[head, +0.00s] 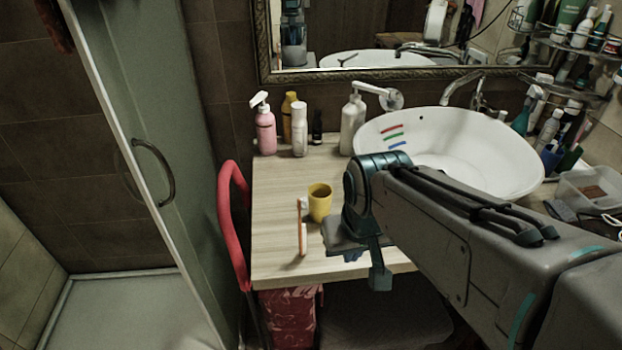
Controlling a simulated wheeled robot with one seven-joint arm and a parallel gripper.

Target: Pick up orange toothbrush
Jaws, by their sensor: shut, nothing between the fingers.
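The orange toothbrush (299,228) lies on the wooden counter (275,190), left of a yellow cup (320,203). White parts show along its right side; I cannot tell if they belong to it. My gripper (379,277) is at the end of the arm near the counter's front edge, to the right of the toothbrush and apart from it. It points down and looks shut and empty. The fingertips are small and partly hidden by the gripper's own body.
A pink pump bottle (265,128), white bottle (299,132) and soap dispenser (352,123) stand at the back. A white basin (460,150) is on the right. A red curved rail (226,215) borders the counter's left side. The counter's left middle is clear.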

